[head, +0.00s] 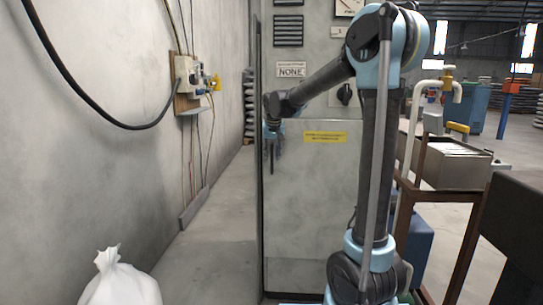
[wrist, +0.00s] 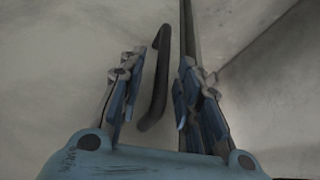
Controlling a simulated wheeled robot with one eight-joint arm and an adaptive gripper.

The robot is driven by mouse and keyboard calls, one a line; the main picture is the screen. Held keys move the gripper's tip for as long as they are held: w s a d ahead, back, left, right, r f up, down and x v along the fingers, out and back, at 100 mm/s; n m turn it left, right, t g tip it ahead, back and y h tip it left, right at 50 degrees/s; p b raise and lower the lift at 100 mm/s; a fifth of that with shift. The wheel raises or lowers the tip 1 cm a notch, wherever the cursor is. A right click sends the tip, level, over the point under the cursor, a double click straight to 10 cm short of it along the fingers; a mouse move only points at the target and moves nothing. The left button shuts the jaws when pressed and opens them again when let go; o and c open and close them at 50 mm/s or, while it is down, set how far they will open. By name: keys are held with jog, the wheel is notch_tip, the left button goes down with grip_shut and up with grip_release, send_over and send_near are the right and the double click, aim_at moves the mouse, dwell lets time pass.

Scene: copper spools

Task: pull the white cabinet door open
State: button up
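The cabinet door (head: 310,190) is a pale grey-white panel with a yellow label in the head view. I cannot tell for sure whether it stands ajar. Its dark bar handle (wrist: 154,85) is upright near the door's edge in the wrist view. My gripper (head: 271,132) is at the left edge of the cabinet front in the head view, small and partly merged with the dark handle. In the wrist view my gripper (wrist: 159,80) is open, with the handle between its two fingers and apart from the left one. The right finger overlaps the dark door edge.
A concrete wall with a cabled electrical box (head: 186,78) stands at the left. A white sack (head: 120,285) is at the lower left. The floor (head: 205,240) between wall and cabinet is otherwise clear. A rusty-framed bench with a metal box (head: 450,165) stands at the right.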

jog(key=shift+c, duration=0.2)
grip_shut()
